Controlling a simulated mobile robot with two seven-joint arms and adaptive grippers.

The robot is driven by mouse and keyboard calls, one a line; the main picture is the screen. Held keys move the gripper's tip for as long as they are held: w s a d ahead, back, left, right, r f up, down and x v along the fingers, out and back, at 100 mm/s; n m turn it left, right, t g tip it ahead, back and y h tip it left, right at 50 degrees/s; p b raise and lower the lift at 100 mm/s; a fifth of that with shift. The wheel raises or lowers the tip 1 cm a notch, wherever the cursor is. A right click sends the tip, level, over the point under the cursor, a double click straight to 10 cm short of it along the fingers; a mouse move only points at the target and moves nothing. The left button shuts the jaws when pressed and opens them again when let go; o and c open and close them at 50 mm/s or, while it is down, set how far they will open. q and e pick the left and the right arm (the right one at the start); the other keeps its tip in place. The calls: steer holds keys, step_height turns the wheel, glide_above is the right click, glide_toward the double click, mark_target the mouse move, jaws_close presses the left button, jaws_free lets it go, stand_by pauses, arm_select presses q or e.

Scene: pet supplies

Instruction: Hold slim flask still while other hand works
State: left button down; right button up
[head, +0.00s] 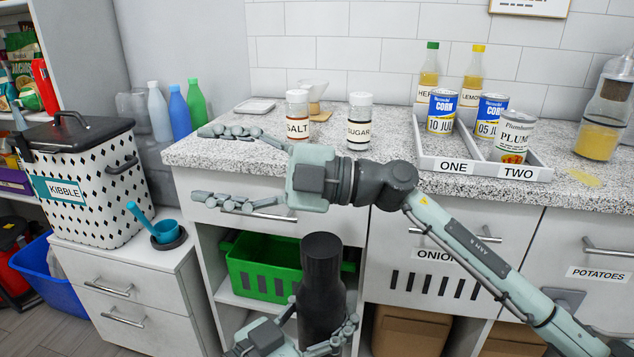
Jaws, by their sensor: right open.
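The slim flask (322,267) is a dark, upright cylinder with a narrower neck and a flat cap, at the bottom middle in front of the cabinet. My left gripper (322,331) is at its lower part, with a finger on each side, shut on it. The flask's base is hidden or out of the picture. My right gripper (203,164) is open and empty, pointing left in front of the counter edge, above and left of the flask. Its arm crosses from the lower right.
The counter (385,143) holds a salt jar (298,117), a sugar jar (359,122) and a tray (430,163) of cans. A kibble bin (82,185) and blue scoop (167,232) stand on the left cabinet. A green crate (262,270) sits on the shelf behind the flask.

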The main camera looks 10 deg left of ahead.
steer(key=s+a+n+g+h, duration=0.1)
steer(key=s+g+h, duration=0.2)
steer(key=s+h, duration=0.25)
steer(key=m+t+h, duration=0.6)
steer(key=m+h, duration=0.1)
steer(key=h, duration=0.7)
glide_above(317, 243)
steer(key=shift+r+y, duration=0.25)
steer(key=shift+r, duration=0.05)
steer(key=shift+f, duration=3.9)
steer(key=shift+c, duration=0.6)
